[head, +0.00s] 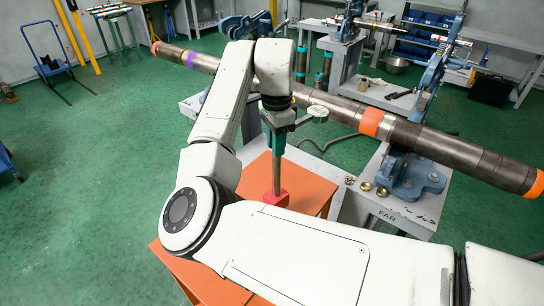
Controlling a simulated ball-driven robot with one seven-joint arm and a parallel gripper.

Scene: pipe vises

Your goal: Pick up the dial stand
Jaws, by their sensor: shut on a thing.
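The dial stand (276,177) has a red block base, an upright silver post and a small pale round dial (317,111) on a side arm near its top. It stands upright over the orange table top (312,190); I cannot tell whether its base touches it. My gripper (275,141) points down with its teal fingers shut on the upper part of the post. My white arm hides part of the table and of the stand's surroundings.
A long steel pipe (440,147) with orange bands runs across just behind the stand, held in blue vises (410,175). Brass fittings (366,187) lie on the grey bench marked FAR. Green floor is open at the left.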

